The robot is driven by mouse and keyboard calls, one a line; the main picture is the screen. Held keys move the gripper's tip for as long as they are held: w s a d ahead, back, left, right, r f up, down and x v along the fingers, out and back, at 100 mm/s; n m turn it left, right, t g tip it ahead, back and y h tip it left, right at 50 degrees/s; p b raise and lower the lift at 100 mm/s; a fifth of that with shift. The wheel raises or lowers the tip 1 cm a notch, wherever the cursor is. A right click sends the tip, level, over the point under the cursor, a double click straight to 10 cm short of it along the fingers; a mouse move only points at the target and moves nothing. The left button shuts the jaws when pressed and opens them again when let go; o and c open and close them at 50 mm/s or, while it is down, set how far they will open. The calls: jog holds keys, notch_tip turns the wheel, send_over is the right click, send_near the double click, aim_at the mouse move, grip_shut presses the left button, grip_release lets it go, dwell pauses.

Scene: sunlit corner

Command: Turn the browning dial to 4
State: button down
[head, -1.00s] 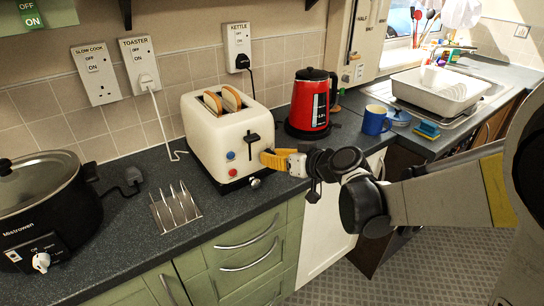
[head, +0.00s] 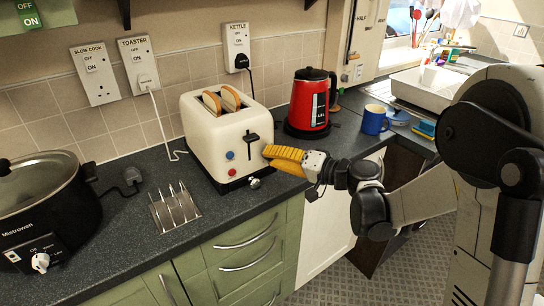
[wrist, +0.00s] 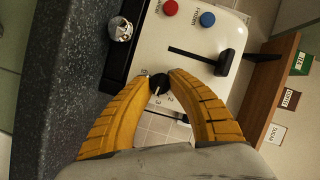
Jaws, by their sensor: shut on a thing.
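The cream toaster (head: 207,130) stands on the dark worktop with two bread slices (head: 230,98) in its slots. In the head view my gripper (head: 267,158) is at the toaster's right front and hides the dial. The black lever (head: 252,138) is up.
A red button (head: 232,172), a blue button (head: 230,155) and a silver knob (head: 255,183) are on the toaster's front. A wire toast rack (head: 174,208) and black slow cooker (head: 45,210) stand left. A red kettle (head: 309,105) and blue mug (head: 375,120) stand right.

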jog(key=shift+f+m+t+y, duration=0.1)
jog(key=shift+m+t+y, duration=0.5)
jog(key=shift+m, duration=1.3)
jog(key=c, duration=1.2)
grip_release()
jog(key=shift+a, duration=0.1)
jog(key=shift+o, duration=0.2)
jog(key=shift+y, duration=0.3)
jog(key=v, duration=1.2)
